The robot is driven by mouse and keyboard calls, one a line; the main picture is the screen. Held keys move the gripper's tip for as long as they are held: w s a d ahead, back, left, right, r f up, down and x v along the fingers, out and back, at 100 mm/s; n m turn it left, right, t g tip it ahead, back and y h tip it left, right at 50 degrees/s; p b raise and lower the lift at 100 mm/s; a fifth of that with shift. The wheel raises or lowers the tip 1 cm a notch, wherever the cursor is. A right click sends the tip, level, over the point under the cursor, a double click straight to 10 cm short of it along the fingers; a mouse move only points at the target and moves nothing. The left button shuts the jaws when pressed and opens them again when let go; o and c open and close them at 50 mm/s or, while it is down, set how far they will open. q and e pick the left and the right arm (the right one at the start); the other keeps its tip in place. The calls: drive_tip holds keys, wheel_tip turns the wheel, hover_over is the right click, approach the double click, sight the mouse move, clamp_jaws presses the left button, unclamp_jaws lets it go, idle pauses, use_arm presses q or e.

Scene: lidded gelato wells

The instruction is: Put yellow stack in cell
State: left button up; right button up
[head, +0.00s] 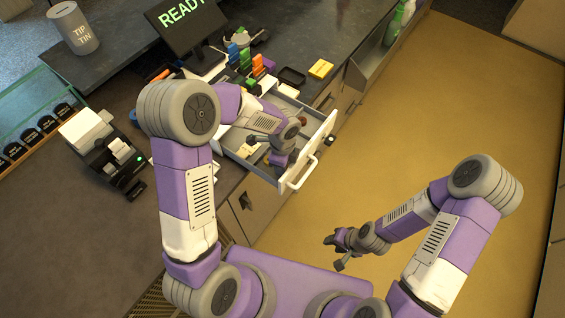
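A yellow stack (321,69) lies on the dark counter, just beyond the right side of an open drawer (318,150). The white-fronted drawer is split into cells by thin walls; some pale items show inside, and my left arm hides part of it. My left gripper (265,150) is over the drawer, pointing down into it, with its fingers apart; I see nothing held. It is well short of the yellow stack. My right gripper (335,254) hangs over the floor at the lower middle, open and empty, away from the counter.
A black tray (291,76) sits beside the yellow stack. Orange, green and blue items stand in a rack (245,62) behind the drawer. A READY screen (183,22), a tip tin (74,28) and a card printer (108,148) occupy the counter. The floor at right is clear.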

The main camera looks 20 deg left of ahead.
use_arm(q)
drive_tip(key=shift+f, duration=0.3)
drive_tip(key=o, duration=1.2)
drive_tip(key=shift+r, duration=0.1)
wheel_tip(320, 180, up, 8)
drive_tip(key=p, duration=0.6)
